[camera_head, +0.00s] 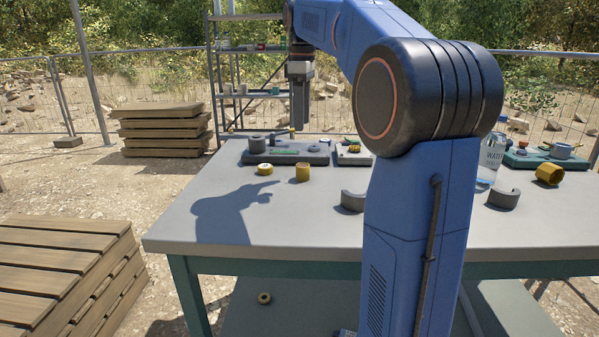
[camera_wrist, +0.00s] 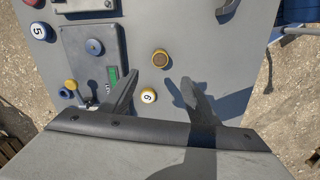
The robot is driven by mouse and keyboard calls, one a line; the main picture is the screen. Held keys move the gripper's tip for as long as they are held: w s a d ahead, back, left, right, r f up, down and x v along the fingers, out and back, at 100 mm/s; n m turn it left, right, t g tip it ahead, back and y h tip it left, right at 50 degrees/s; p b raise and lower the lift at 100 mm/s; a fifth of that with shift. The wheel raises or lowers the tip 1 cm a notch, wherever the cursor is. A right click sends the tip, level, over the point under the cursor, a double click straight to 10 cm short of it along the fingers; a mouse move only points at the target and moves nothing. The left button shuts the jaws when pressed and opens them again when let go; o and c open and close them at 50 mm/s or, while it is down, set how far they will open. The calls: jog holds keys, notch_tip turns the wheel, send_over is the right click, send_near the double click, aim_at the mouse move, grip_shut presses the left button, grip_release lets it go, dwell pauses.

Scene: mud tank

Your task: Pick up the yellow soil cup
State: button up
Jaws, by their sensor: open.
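The yellow soil cup (camera_head: 302,172) stands upright on the grey table, left of my arm's column in the head view. My gripper (camera_head: 300,122) points down in the head view, higher than the cup and toward the table's far side. In the wrist view my gripper (camera_wrist: 160,80) is open, with its two fingers apart and nothing held between them.
A yellow-and-white ball marked 6 (camera_wrist: 148,96) lies near the left finger. A grey device (camera_wrist: 92,65) with knobs lies to the left. A grey curved holder (camera_head: 352,201) stands right of the cup. A yellow cup (camera_head: 549,174) lies tipped at right. The table's front left is clear.

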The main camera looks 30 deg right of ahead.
aim_at(303, 167)
notch_tip(303, 167, down, 16)
jog(key=shift+d+r, duration=0.1)
jog(key=shift+r, duration=0.15)
jog(key=c, duration=1.2)
